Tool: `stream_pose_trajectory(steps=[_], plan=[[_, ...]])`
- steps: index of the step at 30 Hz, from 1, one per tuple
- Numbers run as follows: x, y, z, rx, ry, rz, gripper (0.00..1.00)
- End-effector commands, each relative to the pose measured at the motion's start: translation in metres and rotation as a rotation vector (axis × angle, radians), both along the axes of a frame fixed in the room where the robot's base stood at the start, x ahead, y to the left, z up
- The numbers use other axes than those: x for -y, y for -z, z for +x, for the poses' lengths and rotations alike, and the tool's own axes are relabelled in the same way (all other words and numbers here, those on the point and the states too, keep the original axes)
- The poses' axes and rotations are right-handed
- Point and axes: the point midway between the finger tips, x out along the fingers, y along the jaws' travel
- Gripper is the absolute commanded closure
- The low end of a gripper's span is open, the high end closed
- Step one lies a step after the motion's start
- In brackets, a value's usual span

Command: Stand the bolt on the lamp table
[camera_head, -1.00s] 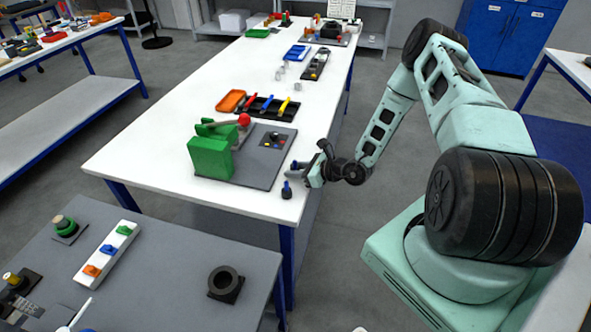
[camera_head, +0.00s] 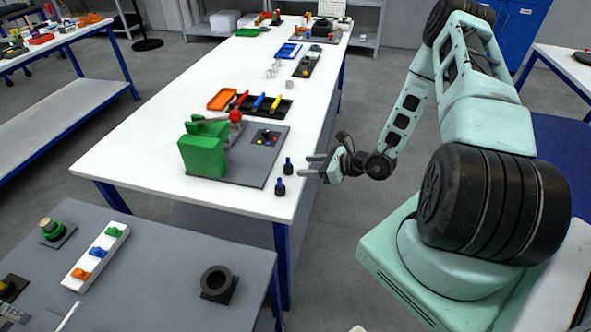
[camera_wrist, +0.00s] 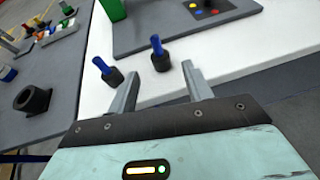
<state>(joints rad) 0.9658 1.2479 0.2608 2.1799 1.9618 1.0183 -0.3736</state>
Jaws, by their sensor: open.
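Two bolts with blue shafts and black feet stand upright on the white table near its right edge. The farther bolt (camera_head: 288,166) appears in the wrist view (camera_wrist: 160,56), ahead of the gap between my fingertips. The nearer bolt (camera_head: 280,187) is left of that gap in the wrist view (camera_wrist: 107,71). My gripper (camera_head: 312,166) is open and empty, just right of the farther bolt and apart from it; its fingers also show in the wrist view (camera_wrist: 158,82). I cannot tell which table is the lamp table.
The white table (camera_head: 150,165) carries a grey board (camera_head: 255,175) with a green block (camera_head: 203,155) and a red-knobbed lever. A black tray (camera_head: 262,106) lies beyond. The grey table (camera_head: 160,265) in front holds a switch strip (camera_head: 98,251) and a black ring (camera_head: 218,283).

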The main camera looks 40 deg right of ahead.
Motion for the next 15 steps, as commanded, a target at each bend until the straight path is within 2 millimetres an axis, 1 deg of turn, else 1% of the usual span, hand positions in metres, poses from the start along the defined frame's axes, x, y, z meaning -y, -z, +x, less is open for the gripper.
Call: stream_pose_trajectory(steps=[1, 4, 7, 10, 11, 13, 14, 15], plan=[[0.006, -0.002, -0.008, 0.0, 0.003, -0.001, 0.5], [0.012, -0.008, -0.021, 0.0, 0.001, -0.002, 0.5], [0.016, -0.013, -0.029, 0.0, 0.0, -0.001, 0.5], [0.016, -0.017, -0.033, 0.003, -0.011, -0.003, 0.5], [0.014, -0.02, -0.033, 0.006, -0.025, -0.006, 0.5], [0.001, -0.03, -0.03, 0.02, -0.086, -0.019, 0.5], [-0.007, -0.036, -0.028, 0.028, -0.126, -0.028, 0.5], [-0.021, -0.045, -0.026, 0.043, -0.191, -0.042, 0.5]])
